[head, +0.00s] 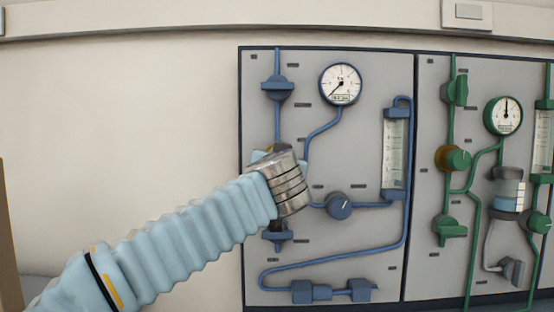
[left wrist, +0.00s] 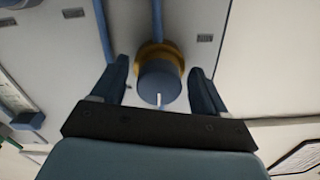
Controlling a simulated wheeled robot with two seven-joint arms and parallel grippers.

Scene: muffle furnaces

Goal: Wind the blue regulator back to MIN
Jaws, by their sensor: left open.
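The blue regulator knob (left wrist: 159,84) sits on a brass-coloured collar (left wrist: 160,54) in the left wrist view. A short white line shows at the lower edge of its face; I cannot read any MIN mark. My left gripper (left wrist: 158,70) is open, with one blue finger on each side of the knob and a visible gap to both. In the head view my left wrist hides most of the regulator, and only a bit of brass (head: 270,149) shows above it. My right gripper is in neither view.
The blue panel carries a round gauge (head: 340,84) with its needle toward the lower left, an upper valve (head: 277,87), a round blue knob (head: 339,206) and a flow tube (head: 395,150). A green-piped panel (head: 480,180) stands to the right. Bare wall lies left.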

